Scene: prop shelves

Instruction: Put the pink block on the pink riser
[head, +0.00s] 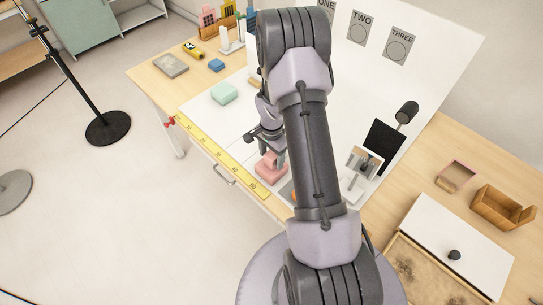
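The pink riser (271,175) sits on the white sheet near the table's front edge, left of my arm. A smaller pink shape, which looks like the pink block (267,161), shows at its top, right under my gripper (270,153). My gripper points down there, with a grey finger at the right side of the pink shape. The arm and fingers cover part of it. I cannot tell whether the fingers grip the block or only stand around it, nor whether the block touches the riser.
A yellow ruler (217,157) runs along the front edge. A mint block (224,92) lies behind on the left. A small photo (364,162) stands right of my arm, before a black panel (383,147). A wooden box (502,209) is at the far right.

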